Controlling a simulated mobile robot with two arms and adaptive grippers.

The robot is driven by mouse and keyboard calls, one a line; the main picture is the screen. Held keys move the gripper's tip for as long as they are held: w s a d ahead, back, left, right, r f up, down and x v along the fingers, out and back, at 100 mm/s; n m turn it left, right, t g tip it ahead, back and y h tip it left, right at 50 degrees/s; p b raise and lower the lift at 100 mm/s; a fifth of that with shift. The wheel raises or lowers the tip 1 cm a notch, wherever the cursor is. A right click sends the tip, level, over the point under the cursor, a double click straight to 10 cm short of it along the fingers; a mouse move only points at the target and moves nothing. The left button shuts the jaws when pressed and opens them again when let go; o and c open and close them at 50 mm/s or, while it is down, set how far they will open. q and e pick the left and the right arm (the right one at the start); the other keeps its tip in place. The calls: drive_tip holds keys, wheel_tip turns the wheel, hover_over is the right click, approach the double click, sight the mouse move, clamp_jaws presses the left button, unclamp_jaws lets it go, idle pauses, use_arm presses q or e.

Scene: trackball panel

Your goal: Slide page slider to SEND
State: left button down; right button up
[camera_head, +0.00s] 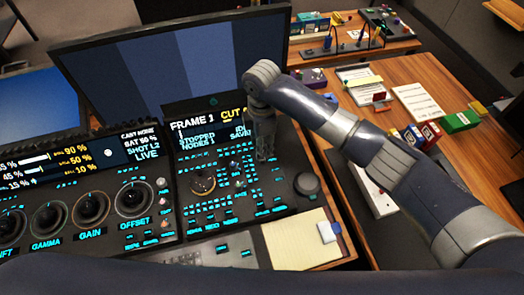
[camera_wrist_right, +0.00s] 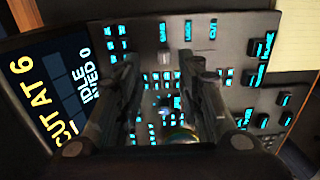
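The trackball panel (camera_head: 240,207) has a dark face with many cyan-lit keys and a screen (camera_head: 207,126) reading FRAME 1 and CUT. My right gripper (camera_head: 265,157) points down over the panel's upper right part, below the screen's right end. In the right wrist view its two fingers (camera_wrist_right: 160,62) stand apart, with panel keys visible between them. A small grey cap (camera_wrist_right: 163,58) shows between the fingertips; I cannot tell whether it is the page slider or whether a finger touches it. The SEND label is not readable. My left gripper is out of view.
A round dark knob (camera_head: 306,184) stands at the panel's right edge. A yellow notepad (camera_head: 290,243) lies in front. A colour panel with dials (camera_head: 90,207) adjoins on the left, and a large monitor (camera_head: 165,65) stands behind. A wooden side desk (camera_head: 450,80) with papers is right.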

wheel_tip(320, 180, up, 6)
drive_tip(key=shift+r, duration=0.2)
drive_tip(key=shift+s, duration=0.1)
idle(0.5)
